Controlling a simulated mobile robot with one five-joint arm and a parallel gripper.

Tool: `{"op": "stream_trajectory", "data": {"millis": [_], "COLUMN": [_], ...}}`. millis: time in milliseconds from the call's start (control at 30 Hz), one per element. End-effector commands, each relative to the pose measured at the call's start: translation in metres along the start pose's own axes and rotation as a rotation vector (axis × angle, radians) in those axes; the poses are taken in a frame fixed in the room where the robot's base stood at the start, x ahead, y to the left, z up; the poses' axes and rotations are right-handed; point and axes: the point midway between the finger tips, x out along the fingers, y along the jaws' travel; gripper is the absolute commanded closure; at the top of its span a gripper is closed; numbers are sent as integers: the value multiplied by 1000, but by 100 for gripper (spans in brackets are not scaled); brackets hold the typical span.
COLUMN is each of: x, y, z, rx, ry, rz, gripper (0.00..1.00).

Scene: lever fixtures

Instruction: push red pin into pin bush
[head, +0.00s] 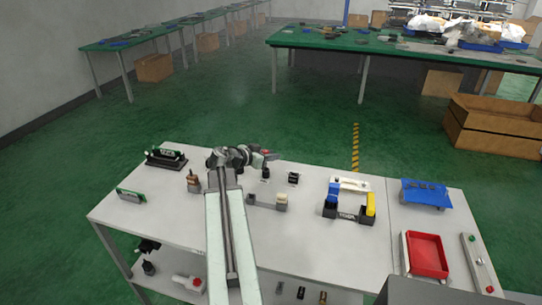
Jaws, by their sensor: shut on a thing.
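My arm reaches up the middle of the white table in the head view. My gripper (266,155) is at its far end, turned to the right and shut on the red pin (265,152), of which only a small red patch shows. A small dark upright piece (265,174) stands on the table just below the gripper. A small black block (293,178) stands to its right. I cannot tell which of these is the pin bush. The red pin appears above the dark piece; whether they touch is too small to tell.
A grey bracket with a cream block (281,198) lies nearer. A black fixture with blue and yellow parts (348,212) stands right, a black fixture (166,158) left. Farther right are a blue stand (426,195) and a red tray (408,255).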

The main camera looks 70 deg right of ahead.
Motion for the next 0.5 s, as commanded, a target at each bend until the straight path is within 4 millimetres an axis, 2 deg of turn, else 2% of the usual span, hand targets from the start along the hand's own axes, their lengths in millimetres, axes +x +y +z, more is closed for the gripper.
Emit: {"op": "stream_trajectory", "data": {"millis": [500], "x": [4], "y": [1], "z": [7], "rx": [0], "ry": [0], "rz": [1], "gripper": [100]}}
